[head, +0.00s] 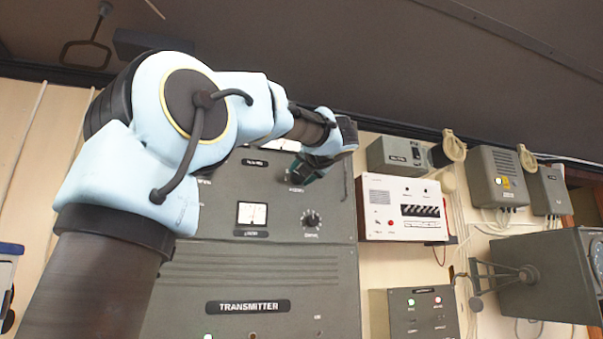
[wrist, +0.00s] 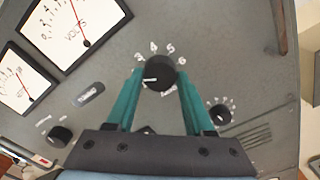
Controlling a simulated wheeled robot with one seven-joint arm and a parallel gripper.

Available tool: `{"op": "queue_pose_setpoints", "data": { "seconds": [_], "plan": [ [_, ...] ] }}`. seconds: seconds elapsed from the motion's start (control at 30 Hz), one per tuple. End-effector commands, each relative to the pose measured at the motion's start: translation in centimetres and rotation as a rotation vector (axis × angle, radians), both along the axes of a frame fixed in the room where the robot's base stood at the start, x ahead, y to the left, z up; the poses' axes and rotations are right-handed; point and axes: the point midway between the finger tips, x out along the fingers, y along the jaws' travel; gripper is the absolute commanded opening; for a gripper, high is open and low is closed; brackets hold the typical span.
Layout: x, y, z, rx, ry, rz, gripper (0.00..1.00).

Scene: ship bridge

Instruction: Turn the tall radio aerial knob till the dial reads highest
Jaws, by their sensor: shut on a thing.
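A black round knob (wrist: 158,74) sits on the tall grey radio cabinet (head: 330,200), with numerals 3 to 6 showing around it in the wrist view. Its white pointer line points left; the label below it is too blurred to read. My gripper (wrist: 160,80) has its teal fingers on both sides of this knob, shut on it. In the head view my gripper (head: 303,174) is at the upper right of the cabinet and hides the knob. A dial marked VOLTS (wrist: 72,32) and a second dial (wrist: 22,80) have red needles. The head view shows a dial (head: 252,213) lower on the panel.
Smaller black knobs (wrist: 60,135) (wrist: 220,114) sit near my fingers. Another knob (head: 311,220) shows below my gripper in the head view. A white box (head: 395,207) and grey boxes (head: 498,178) hang on the wall to the right.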

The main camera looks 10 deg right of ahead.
Motion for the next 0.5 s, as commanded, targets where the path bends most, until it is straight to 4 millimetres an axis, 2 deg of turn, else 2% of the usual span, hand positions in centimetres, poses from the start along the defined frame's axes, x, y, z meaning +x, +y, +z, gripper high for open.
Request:
{"op": "queue_pose_setpoints", "data": {
  "seconds": [0.4,0.43,0.5],
  "plan": [
    [-0.04,-0.05,0.17,0.007,-0.002,-0.003,0.00],
    [-0.04,-0.05,0.17,0.007,-0.002,-0.003,0.55],
    [-0.04,-0.06,0.15,0.007,-0.002,-0.003,0.63]
  ]
}}
